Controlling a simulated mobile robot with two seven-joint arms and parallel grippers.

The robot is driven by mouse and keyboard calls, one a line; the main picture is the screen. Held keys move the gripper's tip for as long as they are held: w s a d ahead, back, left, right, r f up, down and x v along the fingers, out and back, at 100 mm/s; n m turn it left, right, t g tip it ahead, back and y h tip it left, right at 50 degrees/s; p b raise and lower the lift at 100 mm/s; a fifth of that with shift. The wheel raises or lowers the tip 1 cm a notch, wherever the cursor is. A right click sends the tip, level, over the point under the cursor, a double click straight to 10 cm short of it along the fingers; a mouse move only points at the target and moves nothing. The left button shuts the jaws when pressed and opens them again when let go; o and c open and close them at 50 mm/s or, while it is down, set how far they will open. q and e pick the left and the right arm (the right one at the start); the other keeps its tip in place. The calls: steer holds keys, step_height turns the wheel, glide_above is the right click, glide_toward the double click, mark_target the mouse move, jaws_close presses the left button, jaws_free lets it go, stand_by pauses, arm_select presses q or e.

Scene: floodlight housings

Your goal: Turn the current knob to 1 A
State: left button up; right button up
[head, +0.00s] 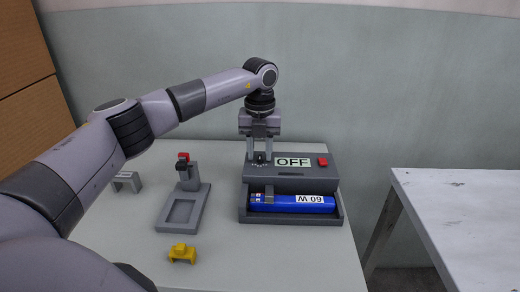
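The grey charger box (305,173) stands on the table, with a small dark current knob (261,159) on the left of its top and light scale marks around it. My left gripper (259,156) points straight down over the knob. Its two fingers are apart, one on each side of the knob, with a visible gap between them. The fingers partly hide the scale, and the knob's setting is too small to read. My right gripper is not in view.
A grey stand (186,203) with a red-topped part, a yellow piece (182,253) and a grey bracket (127,181) stand to the left. A white table (470,215) is at right.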

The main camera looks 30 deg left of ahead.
arm_select(q)
jaws_close()
steer(key=shift+r, duration=0.1)
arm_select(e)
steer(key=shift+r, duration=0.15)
arm_select(q)
steer(key=shift+m+p, duration=0.6)
steer(key=shift+p, duration=0.05)
steer(key=m+p, duration=0.2)
steer(key=m, duration=0.1)
steer(key=shift+w+d+r, duration=0.1)
steer(key=shift+m+p, duration=0.35)
steer(key=shift+m, duration=0.45)
steer(key=shift+d+m+p, duration=0.1)
steer(key=shift+m+p, duration=0.25)
steer(key=shift+m, duration=1.15)
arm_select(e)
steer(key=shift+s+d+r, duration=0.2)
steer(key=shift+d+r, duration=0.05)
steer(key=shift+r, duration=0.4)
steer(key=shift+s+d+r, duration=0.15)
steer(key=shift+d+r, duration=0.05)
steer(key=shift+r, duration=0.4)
